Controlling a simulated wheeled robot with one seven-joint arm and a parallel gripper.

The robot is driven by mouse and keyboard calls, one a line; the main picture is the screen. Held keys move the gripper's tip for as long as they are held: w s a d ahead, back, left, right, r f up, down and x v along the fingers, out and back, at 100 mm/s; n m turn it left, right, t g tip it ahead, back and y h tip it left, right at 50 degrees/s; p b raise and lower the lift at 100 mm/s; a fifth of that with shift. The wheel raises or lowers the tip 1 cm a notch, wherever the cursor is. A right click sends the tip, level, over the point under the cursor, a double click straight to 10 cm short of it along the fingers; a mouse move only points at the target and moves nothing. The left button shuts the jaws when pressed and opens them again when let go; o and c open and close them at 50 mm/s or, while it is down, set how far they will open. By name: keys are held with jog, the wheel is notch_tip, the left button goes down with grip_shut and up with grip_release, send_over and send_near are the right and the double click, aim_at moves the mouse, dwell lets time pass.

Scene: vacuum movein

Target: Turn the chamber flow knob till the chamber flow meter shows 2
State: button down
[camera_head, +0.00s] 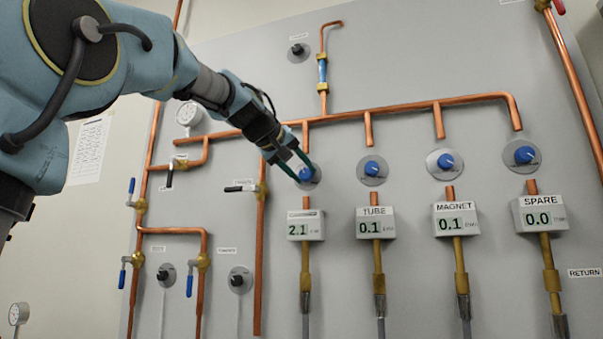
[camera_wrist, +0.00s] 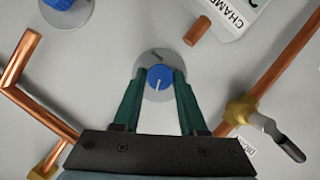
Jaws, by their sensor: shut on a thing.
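The chamber flow knob (camera_head: 305,174) is a blue knob on a grey round plate, above the leftmost meter. The chamber flow meter (camera_head: 305,226) reads 2.1; its label is partly washed out in the head view. My gripper (camera_head: 297,167) is shut on the knob. In the wrist view the green fingers of my gripper (camera_wrist: 159,82) stand on either side of the blue knob (camera_wrist: 160,78), whose white pointer line shows. Part of the meter box with "CHAM" on it (camera_wrist: 225,15) shows at the top.
The tube (camera_head: 371,168), magnet (camera_head: 446,161) and spare (camera_head: 525,154) knobs sit to the right, with meters reading 0.1, 0.1 and 0.0. A copper pipe (camera_head: 420,106) runs above them. A valve with a dark handle (camera_head: 240,188) is left of the chamber knob.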

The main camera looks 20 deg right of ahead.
dwell(0.3)
jog(key=shift+c, duration=2.2)
grip_release()
jog(key=b+v, duration=0.2)
jog(key=v, duration=0.8)
jog(key=shift+s+a+r, duration=0.15)
jog(key=shift+s+a, duration=0.05)
jog(key=shift+a, duration=0.1)
